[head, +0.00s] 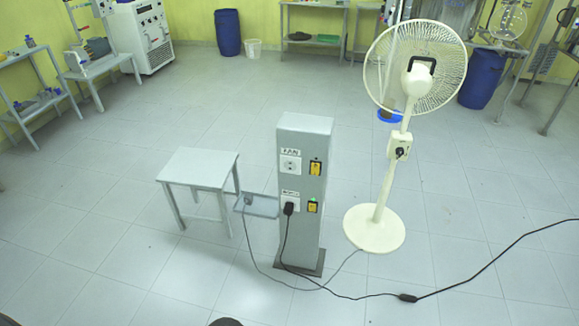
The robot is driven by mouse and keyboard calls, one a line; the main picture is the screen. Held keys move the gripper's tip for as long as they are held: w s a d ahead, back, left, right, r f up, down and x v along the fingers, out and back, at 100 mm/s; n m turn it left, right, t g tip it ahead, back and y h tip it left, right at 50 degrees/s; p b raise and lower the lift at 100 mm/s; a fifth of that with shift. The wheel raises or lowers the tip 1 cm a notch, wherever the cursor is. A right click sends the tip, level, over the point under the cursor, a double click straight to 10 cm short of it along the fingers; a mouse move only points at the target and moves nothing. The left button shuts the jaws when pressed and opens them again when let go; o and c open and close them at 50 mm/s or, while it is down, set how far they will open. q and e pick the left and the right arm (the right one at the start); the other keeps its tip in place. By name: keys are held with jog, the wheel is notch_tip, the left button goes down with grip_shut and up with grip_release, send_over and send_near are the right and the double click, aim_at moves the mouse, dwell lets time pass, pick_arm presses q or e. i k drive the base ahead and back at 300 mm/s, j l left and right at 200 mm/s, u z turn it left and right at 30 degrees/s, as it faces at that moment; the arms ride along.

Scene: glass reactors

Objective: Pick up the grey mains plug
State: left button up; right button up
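A small grey plug (248,199) appears to sit on the narrow grey tray (264,211) at the left side of the grey socket pillar (306,150). It is small, and its pins cannot be made out. A thin grey cable (248,248) hangs from the tray, runs along the floor around the pillar's foot and goes to the white pedestal fan (377,228). The pillar's upper socket (290,166), labelled FAN, is empty. A black plug (289,209) with a black cable sits in the lower socket. Neither of my grippers is in view.
A grey stool-like table (199,168) stands left of the tray. Yellow switches (315,168) sit beside the sockets. A black cable (470,281) with a thick inline piece crosses the floor to the right. The floor in front and at left is clear.

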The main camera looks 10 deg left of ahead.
aim_at(248, 198)
jog(key=i+l+u, duration=0.35)
jog(key=i, duration=0.2)
jog(key=i+l+u, duration=0.3)
jog(key=i, duration=0.2)
